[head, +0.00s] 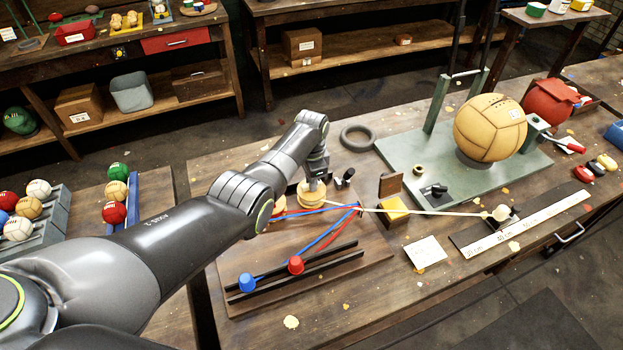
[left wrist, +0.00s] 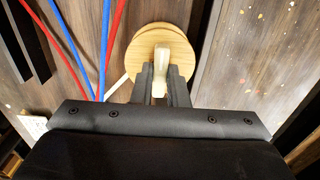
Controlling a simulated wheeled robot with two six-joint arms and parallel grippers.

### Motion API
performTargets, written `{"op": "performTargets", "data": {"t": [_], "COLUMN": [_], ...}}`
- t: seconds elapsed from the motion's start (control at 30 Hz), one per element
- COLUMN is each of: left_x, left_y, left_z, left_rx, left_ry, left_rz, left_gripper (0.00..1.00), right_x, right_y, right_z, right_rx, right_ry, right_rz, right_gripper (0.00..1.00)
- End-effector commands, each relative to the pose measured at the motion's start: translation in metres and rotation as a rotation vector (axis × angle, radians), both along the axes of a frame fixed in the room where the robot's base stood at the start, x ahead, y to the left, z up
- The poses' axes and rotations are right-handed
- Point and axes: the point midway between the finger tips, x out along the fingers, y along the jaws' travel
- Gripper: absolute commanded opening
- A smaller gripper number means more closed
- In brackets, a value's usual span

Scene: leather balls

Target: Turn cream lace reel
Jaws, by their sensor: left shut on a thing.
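The cream lace reel (head: 313,196) is a round wooden spool on the wooden board on the bench. It also shows in the left wrist view (left wrist: 180,42), with a pale upright knob (left wrist: 161,66) on top. My left gripper (left wrist: 161,88) comes down from above and is shut on this knob. In the head view the left gripper (head: 316,177) partly hides the reel's top. A cream lace (head: 420,210) runs from the board to a pale ball-shaped end (head: 500,213) by the ruler. My right gripper is not in view.
A tan leather ball (head: 490,127) sits on a green stand (head: 400,150) behind. A ruler strip (head: 525,226) lies at the right.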

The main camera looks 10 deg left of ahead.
Motion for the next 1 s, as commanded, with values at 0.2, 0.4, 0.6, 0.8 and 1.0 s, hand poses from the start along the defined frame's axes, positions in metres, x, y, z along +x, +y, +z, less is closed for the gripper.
{"op": "performTargets", "data": {"t": [0.2,0.4,0.6,0.8,1.0], "left_x": [0.0011,0.0013,0.0015,0.0015,0.0011], "left_y": [-0.0004,-0.0006,-0.0006,-0.0007,-0.0004], "left_z": [0.0015,0.0015,0.0015,0.0016,0.0012], "left_rx": [-0.001,-0.001,-0.001,-0.001,-0.001], "left_ry": [-0.004,-0.004,-0.005,-0.005,-0.004], "left_rz": [-0.093,-0.130,-0.139,-0.138,-0.137], "left_gripper": [0.00,0.00,0.00,0.00,0.35], "right_x": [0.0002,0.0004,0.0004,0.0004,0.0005], "right_y": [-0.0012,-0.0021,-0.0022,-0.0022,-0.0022], "right_z": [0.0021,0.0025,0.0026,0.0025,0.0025], "right_rx": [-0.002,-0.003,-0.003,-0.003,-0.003], "right_ry": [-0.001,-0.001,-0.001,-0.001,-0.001], "right_rz": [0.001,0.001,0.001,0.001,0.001], "right_gripper": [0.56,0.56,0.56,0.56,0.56]}}
